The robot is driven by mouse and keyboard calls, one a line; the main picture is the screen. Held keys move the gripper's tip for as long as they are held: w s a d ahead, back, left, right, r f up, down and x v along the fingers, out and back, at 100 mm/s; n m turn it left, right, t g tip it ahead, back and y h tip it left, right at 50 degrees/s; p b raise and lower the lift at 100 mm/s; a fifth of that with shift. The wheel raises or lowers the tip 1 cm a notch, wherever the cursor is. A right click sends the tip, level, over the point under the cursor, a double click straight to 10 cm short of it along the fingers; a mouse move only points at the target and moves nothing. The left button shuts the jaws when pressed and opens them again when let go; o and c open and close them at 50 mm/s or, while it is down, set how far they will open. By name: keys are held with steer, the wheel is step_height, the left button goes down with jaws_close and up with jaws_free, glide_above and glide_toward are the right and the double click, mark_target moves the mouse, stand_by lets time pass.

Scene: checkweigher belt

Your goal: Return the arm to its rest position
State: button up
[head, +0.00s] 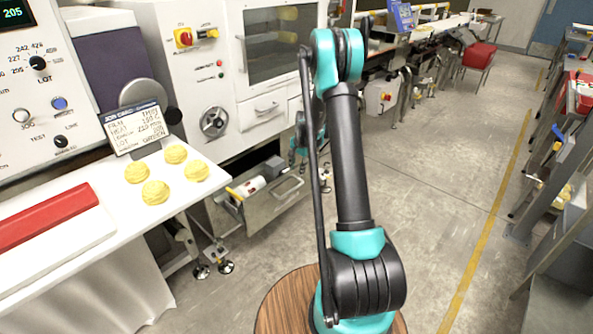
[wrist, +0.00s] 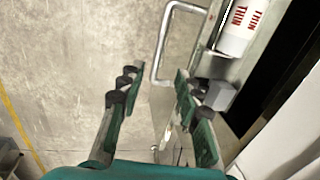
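My arm, teal and black, rises in the middle of the head view and bends over at the top. My gripper (head: 303,147) hangs beyond it, small and partly hidden by the arm, near the front of the white machine. A metal drawer handle (wrist: 160,48) shows just beyond the fingertips; I cannot tell if the right finger touches the drawer.
An open drawer (head: 276,207) under the machine holds a white roll with red print (head: 250,187), labelled THIN in the wrist view (wrist: 240,30). A white table (head: 100,262) bears a job card (head: 138,130) and several yellow pieces.

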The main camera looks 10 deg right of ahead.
steer(key=s+a+r+n+t, duration=0.1)
steer(key=s+r+n, duration=0.4)
steer(key=s+r, duration=1.05)
steer(key=s+f+n+t+h, duration=0.1)
steer(key=s+n, duration=0.4)
steer(key=s, duration=1.9)
steer(key=shift+s+a+f+n, duration=0.3)
steer(key=shift+f+n, duration=0.1)
steer(key=shift+f, duration=0.3)
